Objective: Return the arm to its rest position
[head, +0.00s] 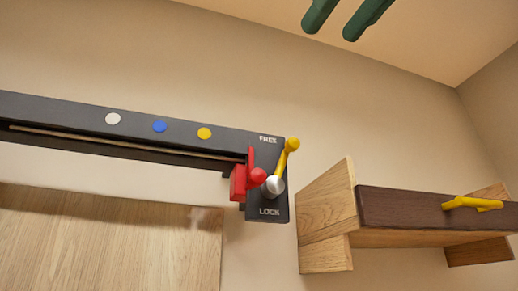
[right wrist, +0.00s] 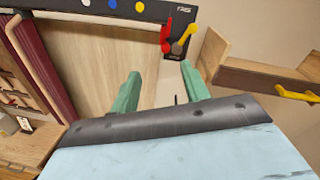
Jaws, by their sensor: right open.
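My right gripper (head: 331,32) shows at the top of the head view as two dark green fingers, apart and with nothing between them. In the right wrist view the same gripper (right wrist: 160,70) is open and empty, its pale green fingers spread wide. It touches nothing that I can see. My left gripper is in neither view.
A dark wall rail (head: 60,112) carries white, blue and yellow dots. A red slider (head: 239,184) sits at its right end. A yellow lever (head: 289,152) points up towards FREE. To the right is a wooden shelf (head: 327,216) with a yellow handle (head: 470,203).

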